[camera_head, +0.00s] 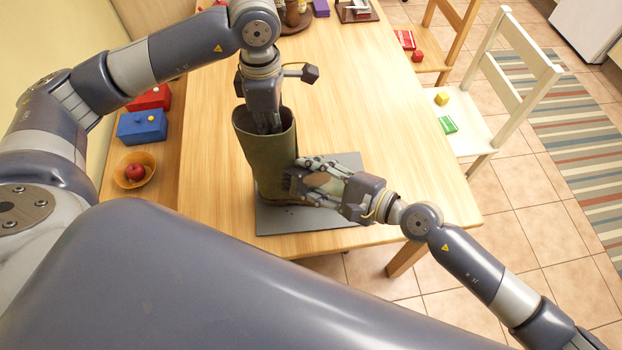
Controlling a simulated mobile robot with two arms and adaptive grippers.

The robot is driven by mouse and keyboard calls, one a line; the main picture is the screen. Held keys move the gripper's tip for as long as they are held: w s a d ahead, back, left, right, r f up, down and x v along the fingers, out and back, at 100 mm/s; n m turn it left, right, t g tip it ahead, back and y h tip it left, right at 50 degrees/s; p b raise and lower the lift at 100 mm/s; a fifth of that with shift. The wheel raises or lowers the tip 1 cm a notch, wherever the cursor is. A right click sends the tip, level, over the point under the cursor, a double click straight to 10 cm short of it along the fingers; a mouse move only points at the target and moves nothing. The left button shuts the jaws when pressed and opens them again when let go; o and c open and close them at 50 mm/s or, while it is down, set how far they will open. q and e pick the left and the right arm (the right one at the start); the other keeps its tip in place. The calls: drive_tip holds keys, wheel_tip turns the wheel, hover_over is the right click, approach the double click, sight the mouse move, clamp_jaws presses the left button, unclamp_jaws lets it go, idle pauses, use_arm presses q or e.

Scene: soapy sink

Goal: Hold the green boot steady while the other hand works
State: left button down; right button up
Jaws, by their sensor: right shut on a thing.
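The green boot (262,168) stands upright on a grey mat (310,218) at the table's near edge. Its open top faces up. My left gripper (266,128) reaches down into the boot's top. Its fingertips are hidden inside, so I cannot tell whether it is shut on the boot wall. My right gripper (306,181) is at the boot's lower right side, shut on a small brownish thing (319,180) between its fingers. The fingers partly hide that thing, and its dark end seems to touch the boot.
The wooden table (370,100) is clear to the right of the boot. A bowl (133,170) with a red fruit and blue and red boxes (142,126) stand on the left bench. A white chair (490,135) holds small yellow and green items.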

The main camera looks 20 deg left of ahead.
drive_tip(key=shift+r, duration=1.45)
drive_tip(key=shift+f, duration=2.95)
drive_tip(key=shift+w+a+r, duration=0.1)
drive_tip(key=shift+r, duration=1.4)
drive_tip(key=shift+a+r, duration=0.1)
drive_tip(key=shift+r, duration=1.4)
drive_tip(key=shift+s+d, duration=0.2)
drive_tip(key=shift+d, duration=0.8)
drive_tip(key=shift+s+d, duration=0.15)
drive_tip(key=shift+d, duration=0.85)
drive_tip(key=shift+s+d, duration=0.2)
drive_tip(key=shift+d, duration=0.8)
drive_tip(key=shift+f, duration=0.1)
